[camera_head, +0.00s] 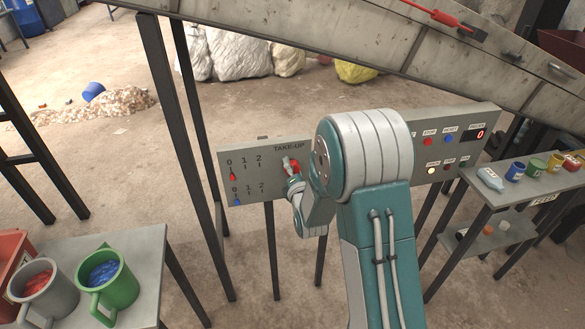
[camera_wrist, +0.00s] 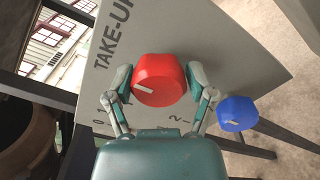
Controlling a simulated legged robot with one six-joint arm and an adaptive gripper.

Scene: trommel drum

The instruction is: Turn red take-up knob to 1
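The red take-up knob (camera_wrist: 160,80) is on the grey TAKE-UP panel (camera_head: 265,193). Its white mark points to the lower left in the wrist view. My gripper (camera_wrist: 160,76) has one finger on each side of the red knob, close to its sides. Whether the pads touch it is hard to see. In the head view my gripper (camera_head: 290,166) is at the panel's upper right and partly covers the red knob (camera_head: 296,168). On the panel's scales, a red pointer (camera_head: 233,177) and a blue pointer (camera_head: 237,202) stand below their 0 marks.
A blue knob (camera_wrist: 238,113) sits close to my right finger in the wrist view. A control panel (camera_head: 455,140) with buttons is right of my arm. A sloping conveyor frame (camera_head: 330,50) crosses above. Tables with mugs (camera_head: 118,280) and small jars (camera_head: 515,172) stand at either side.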

